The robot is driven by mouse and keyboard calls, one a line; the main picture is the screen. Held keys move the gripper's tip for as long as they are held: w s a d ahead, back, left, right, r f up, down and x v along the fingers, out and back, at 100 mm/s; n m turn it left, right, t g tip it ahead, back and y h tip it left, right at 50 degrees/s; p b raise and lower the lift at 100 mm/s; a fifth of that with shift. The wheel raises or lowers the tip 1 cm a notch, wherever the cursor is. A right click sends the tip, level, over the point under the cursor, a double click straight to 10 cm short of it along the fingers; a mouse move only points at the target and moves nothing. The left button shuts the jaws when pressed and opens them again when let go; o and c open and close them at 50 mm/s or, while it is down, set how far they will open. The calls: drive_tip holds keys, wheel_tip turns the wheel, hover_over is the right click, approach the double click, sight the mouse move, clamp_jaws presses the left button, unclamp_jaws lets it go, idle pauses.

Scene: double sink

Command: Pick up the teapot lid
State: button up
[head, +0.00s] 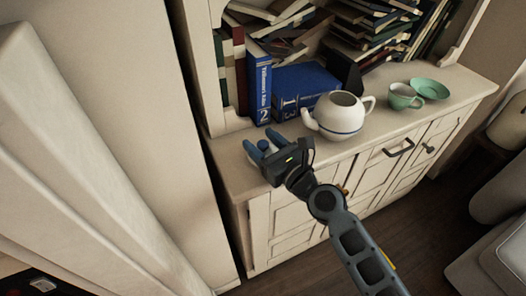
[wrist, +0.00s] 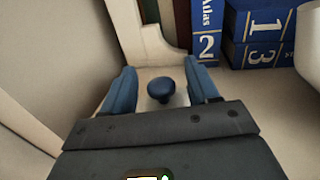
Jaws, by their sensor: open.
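The teapot lid's dark blue knob (wrist: 161,89) shows in the wrist view, between the two blue fingers of my gripper (wrist: 161,85). The fingers are open, with a gap on each side of the knob. In the head view the lid (head: 263,146) shows as a small blue spot between the fingertips of my gripper (head: 261,145), over the left end of the cabinet top. The rest of the lid is hidden or hard to make out. The white teapot (head: 340,117) stands open-topped to the right of my gripper, its spout toward it.
Blue books (head: 303,88) stand and lie behind the teapot. A green cup (head: 403,97) and green saucer (head: 430,89) are farther right on the cabinet top (head: 457,88). A pale upright panel (head: 105,80) rises left of the cabinet.

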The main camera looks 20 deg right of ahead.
drive_tip(key=shift+c, duration=0.3)
drive_tip(key=c, duration=1)
drive_tip(key=shift+r, duration=0.1)
